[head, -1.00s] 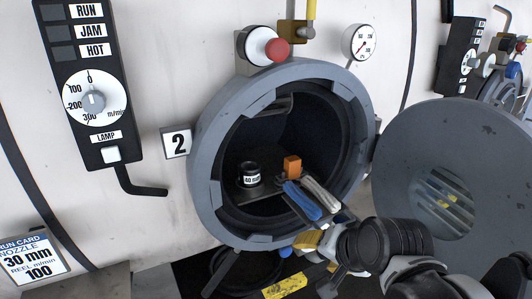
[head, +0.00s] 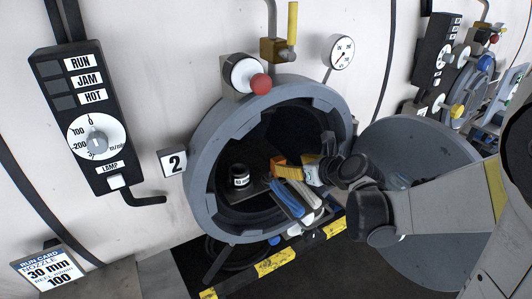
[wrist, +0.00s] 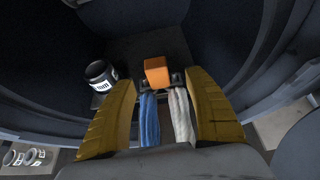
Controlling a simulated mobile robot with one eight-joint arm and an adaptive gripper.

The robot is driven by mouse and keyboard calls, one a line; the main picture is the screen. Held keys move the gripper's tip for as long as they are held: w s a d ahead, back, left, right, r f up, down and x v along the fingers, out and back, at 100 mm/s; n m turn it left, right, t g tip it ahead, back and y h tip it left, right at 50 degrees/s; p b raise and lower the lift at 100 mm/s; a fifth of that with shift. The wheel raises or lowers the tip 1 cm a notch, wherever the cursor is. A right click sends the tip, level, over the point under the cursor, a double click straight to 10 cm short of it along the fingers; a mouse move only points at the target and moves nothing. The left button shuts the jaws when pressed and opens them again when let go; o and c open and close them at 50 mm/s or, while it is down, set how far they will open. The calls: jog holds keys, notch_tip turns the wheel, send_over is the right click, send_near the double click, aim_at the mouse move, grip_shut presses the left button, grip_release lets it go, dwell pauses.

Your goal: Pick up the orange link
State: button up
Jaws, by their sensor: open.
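The orange link (wrist: 157,71) is a small block inside the round port, seen in the wrist view on the dark shelf at the heads of two rope strands. The blue strand (wrist: 149,122) and the white strand (wrist: 182,116) run from it toward my wrist. My gripper (wrist: 160,84) is open, its yellow fingers on either side of the strands, with the link just beyond and between the fingertips. They do not appear to touch it. In the head view my gripper (head: 294,171) reaches into the port mouth, and its fingers partly hide the link.
A black nozzle ring (wrist: 101,75) with a white label stands on the shelf left of the link. The grey port rim (head: 203,180) surrounds the opening closely. The open round door (head: 415,150) stands to the right, behind my arm.

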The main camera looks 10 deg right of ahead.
aim_at(281, 163)
jog(key=x, duration=0.3)
jog(key=b+x, duration=0.1)
jog(key=x, duration=0.1)
jog(key=b+x, duration=0.1)
jog(key=x, duration=0.1)
jog(key=shift+a+f, duration=0.15)
jog(key=shift+a, duration=0.2)
jog(key=shift+w+a+f, duration=0.1)
jog(key=shift+w, duration=0.25)
jog(key=shift+s, duration=0.1)
jog(key=c, duration=1.3)
